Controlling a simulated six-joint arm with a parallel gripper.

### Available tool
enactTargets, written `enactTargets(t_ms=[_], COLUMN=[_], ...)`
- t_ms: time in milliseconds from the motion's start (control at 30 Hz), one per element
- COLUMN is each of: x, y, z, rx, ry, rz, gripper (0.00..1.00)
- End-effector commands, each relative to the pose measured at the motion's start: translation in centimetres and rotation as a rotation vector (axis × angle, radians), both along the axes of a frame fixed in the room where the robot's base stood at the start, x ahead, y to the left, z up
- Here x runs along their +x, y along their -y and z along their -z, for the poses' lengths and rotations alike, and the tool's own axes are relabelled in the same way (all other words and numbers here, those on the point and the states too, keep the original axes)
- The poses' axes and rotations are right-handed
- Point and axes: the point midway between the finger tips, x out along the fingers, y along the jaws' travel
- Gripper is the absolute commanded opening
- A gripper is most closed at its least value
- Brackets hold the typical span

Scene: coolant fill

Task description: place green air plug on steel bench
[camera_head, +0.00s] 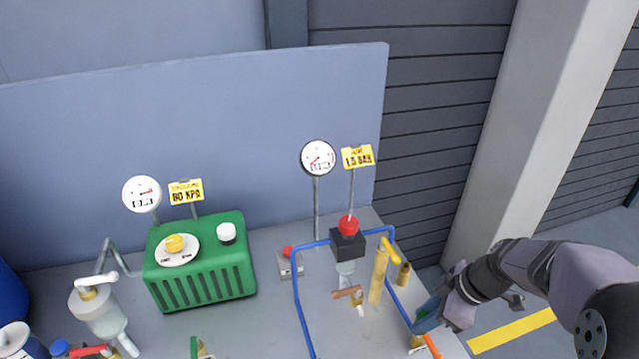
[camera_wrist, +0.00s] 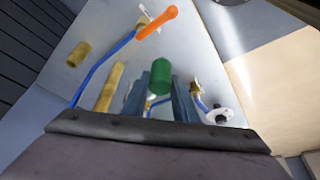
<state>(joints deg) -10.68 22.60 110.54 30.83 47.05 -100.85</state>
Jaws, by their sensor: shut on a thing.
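The green air plug (camera_wrist: 160,77) is a short green cylinder, held between the two blue fingers of my gripper (camera_wrist: 160,97) in the wrist view. In the head view my gripper (camera_head: 428,314) is at the lower right, over the right edge area of the steel bench (camera_head: 255,318). A speck of green shows between the fingers there; the rest of the plug is hidden. The bare grey bench top also shows in the wrist view (camera_wrist: 215,75) behind the plug. I cannot tell the plug's exact height above it.
An orange-handled valve (camera_head: 432,346) is close beside my gripper. Blue piping (camera_head: 301,300), a yellow-handled valve (camera_head: 390,251) and a brass post (camera_head: 378,277) stand to its left. A green ribbed tank (camera_head: 205,280) stands further left.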

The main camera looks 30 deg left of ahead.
Motion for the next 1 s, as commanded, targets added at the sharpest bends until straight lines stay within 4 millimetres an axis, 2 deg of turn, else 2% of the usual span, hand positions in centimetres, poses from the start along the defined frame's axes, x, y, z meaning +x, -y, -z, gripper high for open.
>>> enactTargets(t_ms=[33,200,400,533,767,867,1000], x=[-0.5,-2.6,-4.4,-4.8,-4.9,-4.9,-5.0], y=[-1.9,-6.0,-8.3,-8.7,-8.7,-8.7,-8.6], z=[1.5,2.5,3.0,3.0,3.0,3.7,5.7], rx=[0.0,-0.002,-0.002,-0.002,-0.002,-0.001,-0.002], ry=[0.002,0.004,0.002,0.003,0.003,0.0,-0.005], rz=[-0.151,-0.572,-0.862,-0.931,-0.942,-0.942,-0.94], gripper=[0.12,0.12,0.12,0.12,0.12,0.12,0.12])
